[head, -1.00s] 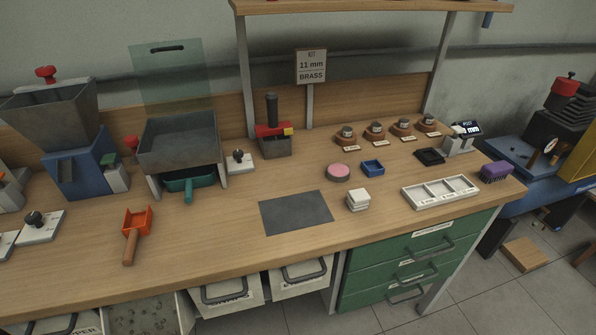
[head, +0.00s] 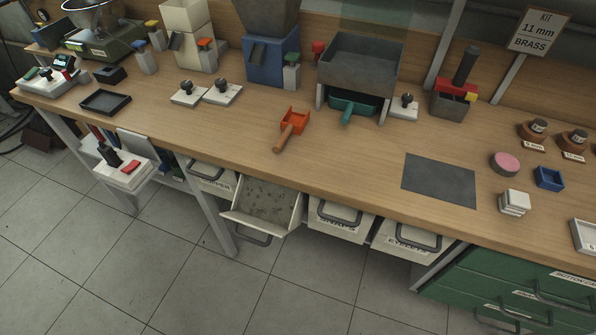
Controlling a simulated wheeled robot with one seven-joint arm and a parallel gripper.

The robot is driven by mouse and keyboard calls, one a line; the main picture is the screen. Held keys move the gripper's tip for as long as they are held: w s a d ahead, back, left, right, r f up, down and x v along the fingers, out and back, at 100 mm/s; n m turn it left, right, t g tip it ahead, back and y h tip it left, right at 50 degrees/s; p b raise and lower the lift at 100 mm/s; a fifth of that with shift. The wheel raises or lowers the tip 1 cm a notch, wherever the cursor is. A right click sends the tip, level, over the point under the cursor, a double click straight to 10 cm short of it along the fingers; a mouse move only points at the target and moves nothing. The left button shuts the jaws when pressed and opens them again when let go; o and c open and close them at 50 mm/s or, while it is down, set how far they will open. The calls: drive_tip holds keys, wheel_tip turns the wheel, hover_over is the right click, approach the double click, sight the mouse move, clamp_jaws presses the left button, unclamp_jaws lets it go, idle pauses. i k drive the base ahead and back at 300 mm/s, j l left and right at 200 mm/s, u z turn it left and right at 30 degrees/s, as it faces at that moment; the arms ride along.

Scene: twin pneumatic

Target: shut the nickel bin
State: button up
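One tilt-out bin (head: 290,212) under the bench's front edge is tipped open toward the floor. Its pale inside shows small grey pieces, and its front with a dark handle (head: 252,237) faces down and outward. I cannot read a label on it, so the name nickel is not confirmed by sight. The neighbouring bins stand closed: one whose label ends in "PPER" (head: 212,178) to the left, and "SNAPS" (head: 340,220) and "EYELETS" (head: 412,240) to the right. My gripper is not in view.
The wooden bench top (head: 340,165) lies above the bins, with an orange scoop (head: 293,122) near its edge. A white tray with dark and red items (head: 124,168) juts out at left. Green drawers (head: 510,295) stand at right. The tiled floor (head: 200,285) before the bins is clear.

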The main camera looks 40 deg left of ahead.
sight(277, 210)
drive_tip(key=i+l+u, duration=0.35)
drive_tip(key=i+u, duration=0.15)
drive_tip(key=u, duration=1.05)
